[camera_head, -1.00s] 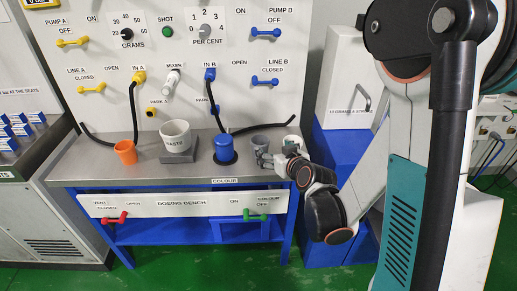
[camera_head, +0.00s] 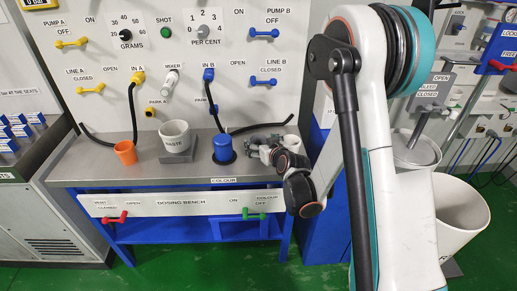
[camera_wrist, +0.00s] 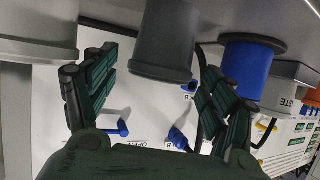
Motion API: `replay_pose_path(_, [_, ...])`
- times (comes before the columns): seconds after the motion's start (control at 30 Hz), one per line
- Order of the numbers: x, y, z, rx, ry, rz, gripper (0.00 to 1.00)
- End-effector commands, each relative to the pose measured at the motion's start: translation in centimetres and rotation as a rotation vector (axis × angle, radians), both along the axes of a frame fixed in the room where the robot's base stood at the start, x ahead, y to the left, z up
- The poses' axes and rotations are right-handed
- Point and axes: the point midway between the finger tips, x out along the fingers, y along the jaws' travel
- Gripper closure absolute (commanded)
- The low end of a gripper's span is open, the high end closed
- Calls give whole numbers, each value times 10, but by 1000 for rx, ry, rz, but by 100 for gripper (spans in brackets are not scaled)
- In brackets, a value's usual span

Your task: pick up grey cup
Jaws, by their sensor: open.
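The grey cup (camera_wrist: 165,42) shows upside down in the wrist view, at the top centre. My gripper (camera_wrist: 155,78) is open, with one dark green finger on each side of the cup's outline. I see a gap on both sides, and nothing is gripped. I cannot tell how far the fingertips reach around the cup. In the head view my gripper (camera_head: 262,146) is low over the right part of the bench top and largely covers the grey cup.
A white cup (camera_head: 292,142) stands close right of my gripper. A blue container (camera_head: 223,148) with a hose stands close left. The waste cup (camera_head: 175,136) and an orange cup (camera_head: 125,152) are further left. The panel with valve handles (camera_head: 263,82) rises behind.

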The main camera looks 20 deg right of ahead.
Motion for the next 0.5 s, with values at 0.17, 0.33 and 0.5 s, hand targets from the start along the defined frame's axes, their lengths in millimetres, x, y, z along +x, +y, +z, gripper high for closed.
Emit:
replay_pose_path(0.17, [24,4,-14,-1,1,1,23])
replay_pose_path(0.33, [29,4,-14,0,0,1,23])
replay_pose_path(0.5, [29,4,-13,0,0,0,37])
